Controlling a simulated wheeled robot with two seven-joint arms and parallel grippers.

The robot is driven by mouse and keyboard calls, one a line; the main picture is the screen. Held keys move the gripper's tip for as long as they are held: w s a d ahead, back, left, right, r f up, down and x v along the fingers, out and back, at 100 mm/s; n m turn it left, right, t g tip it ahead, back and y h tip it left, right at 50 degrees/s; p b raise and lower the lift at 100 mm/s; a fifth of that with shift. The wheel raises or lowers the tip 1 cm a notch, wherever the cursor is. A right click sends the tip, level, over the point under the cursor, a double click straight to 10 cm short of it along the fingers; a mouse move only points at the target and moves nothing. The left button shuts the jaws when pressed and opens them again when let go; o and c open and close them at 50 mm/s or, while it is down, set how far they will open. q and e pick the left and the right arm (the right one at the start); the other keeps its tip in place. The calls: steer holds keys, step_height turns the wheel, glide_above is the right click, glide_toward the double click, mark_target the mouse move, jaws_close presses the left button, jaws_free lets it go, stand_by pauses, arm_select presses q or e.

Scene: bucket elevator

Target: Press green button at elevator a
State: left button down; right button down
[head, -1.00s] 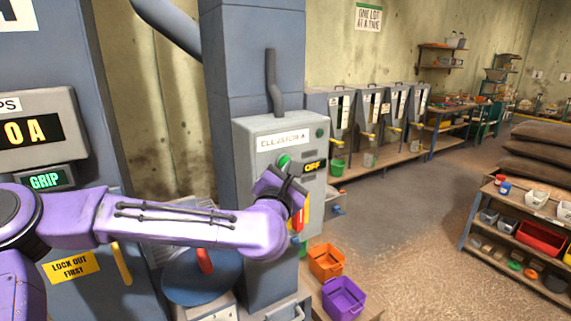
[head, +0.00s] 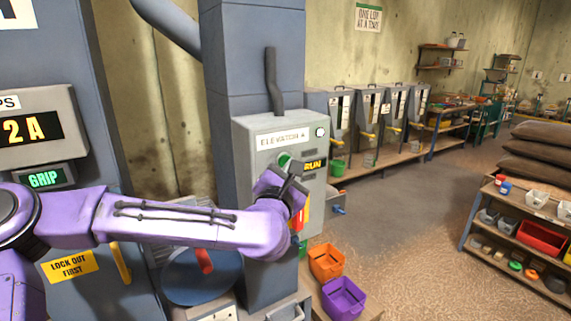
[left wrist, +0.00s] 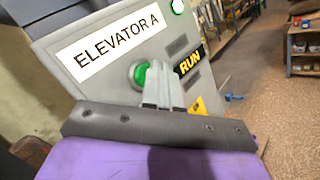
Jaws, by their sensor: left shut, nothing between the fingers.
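The grey control box labelled ELEVATOR A (head: 258,130) is on the blue-grey column in the head view. Its green button (head: 284,160) shows just above my left gripper (head: 290,172). In the left wrist view the green button (left wrist: 141,74) is beside the tips of my shut, empty left gripper (left wrist: 161,80); I cannot tell whether they touch. The box's display (left wrist: 191,62) reads RUN. A lamp (left wrist: 178,6) at the box's upper right is lit white. My right gripper is not in view.
A panel with a display (head: 32,130) reading 2 A stands at the left. An orange bin (head: 326,262) and a purple bin (head: 344,298) sit low below the box. A shelf with a red bin (head: 541,236) stands at the right. The floor between is clear.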

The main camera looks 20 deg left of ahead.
arm_select(q)
steer(key=shift+s+d, duration=0.25)
steer(key=shift+d, duration=0.05)
steer(key=s+d, duration=0.1)
steer(key=d, duration=0.1)
steer(key=s+d+b, duration=0.1)
steer(key=s+d, duration=0.1)
steer(key=shift+b, duration=0.3)
stand_by(0.8)
